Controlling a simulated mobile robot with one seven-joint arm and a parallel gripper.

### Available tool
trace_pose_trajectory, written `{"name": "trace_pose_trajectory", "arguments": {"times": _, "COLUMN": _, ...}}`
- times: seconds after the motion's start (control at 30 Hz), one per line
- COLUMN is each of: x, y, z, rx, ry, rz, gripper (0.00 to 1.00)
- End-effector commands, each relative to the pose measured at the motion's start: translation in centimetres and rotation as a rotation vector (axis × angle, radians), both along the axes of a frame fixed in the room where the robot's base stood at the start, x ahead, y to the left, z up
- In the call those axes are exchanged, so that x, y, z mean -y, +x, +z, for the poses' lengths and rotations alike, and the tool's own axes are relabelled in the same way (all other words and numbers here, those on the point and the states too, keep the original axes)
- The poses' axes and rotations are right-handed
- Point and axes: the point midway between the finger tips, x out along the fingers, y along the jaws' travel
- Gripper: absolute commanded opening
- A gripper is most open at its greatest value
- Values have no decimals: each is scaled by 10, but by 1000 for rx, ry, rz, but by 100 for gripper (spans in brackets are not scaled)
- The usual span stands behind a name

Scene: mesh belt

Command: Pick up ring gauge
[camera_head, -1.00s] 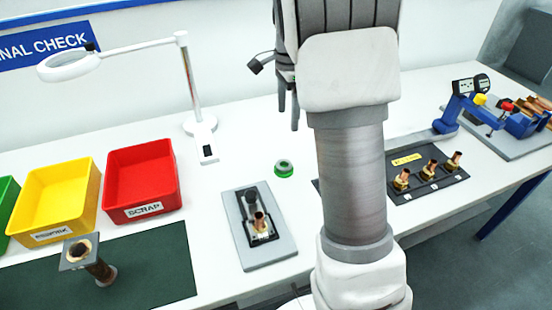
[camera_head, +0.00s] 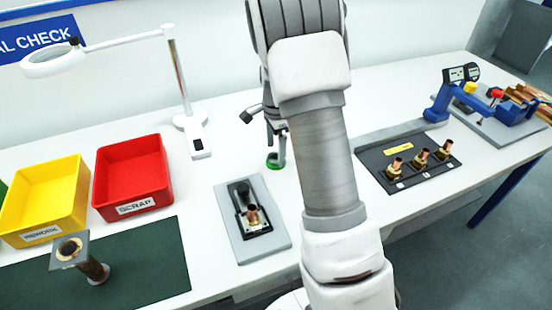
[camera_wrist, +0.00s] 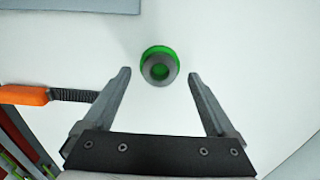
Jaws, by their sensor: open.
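The ring gauge is a small grey ring with a green base (camera_wrist: 159,66). It lies on the white table, and in the head view the ring gauge (camera_head: 273,161) is partly hidden by my fingers. My gripper (camera_wrist: 160,82) is open and empty in the wrist view, with the ring between and just beyond the line of the two fingertips. Neither finger visibly touches it. In the head view my gripper (camera_head: 276,150) points down over the ring gauge. The height left between fingertips and table is hard to tell.
A grey plate (camera_head: 270,240) with a copper fitting stands in front. A red scrap bin (camera_head: 135,178) and yellow bin (camera_head: 45,205) are to the left, a lamp (camera_head: 190,120) behind left. A black tray (camera_head: 410,185) of fittings is right. An orange-handled tool (camera_wrist: 25,95) lies near the left finger.

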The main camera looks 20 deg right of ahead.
Motion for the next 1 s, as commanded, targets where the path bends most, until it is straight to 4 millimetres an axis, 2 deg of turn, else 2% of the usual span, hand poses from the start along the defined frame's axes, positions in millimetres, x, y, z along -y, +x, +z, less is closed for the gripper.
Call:
{"name": "trace_pose_trajectory", "arguments": {"times": 0.13, "x": 0, "y": -1, "z": -17, "rx": -1, "ry": 0, "rz": 0, "gripper": 92}}
{"name": "trace_pose_trajectory", "arguments": {"times": 0.4, "x": 0, "y": 0, "z": -19, "rx": 1, "ry": 0, "rz": 0, "gripper": 92}}
{"name": "trace_pose_trajectory", "arguments": {"times": 0.9, "x": 0, "y": 0, "z": -18, "rx": 1, "ry": 0, "rz": 0, "gripper": 2}}
{"name": "trace_pose_trajectory", "arguments": {"times": 1.0, "x": 0, "y": 0, "z": -18, "rx": 2, "ry": 0, "rz": 0, "gripper": 0}}
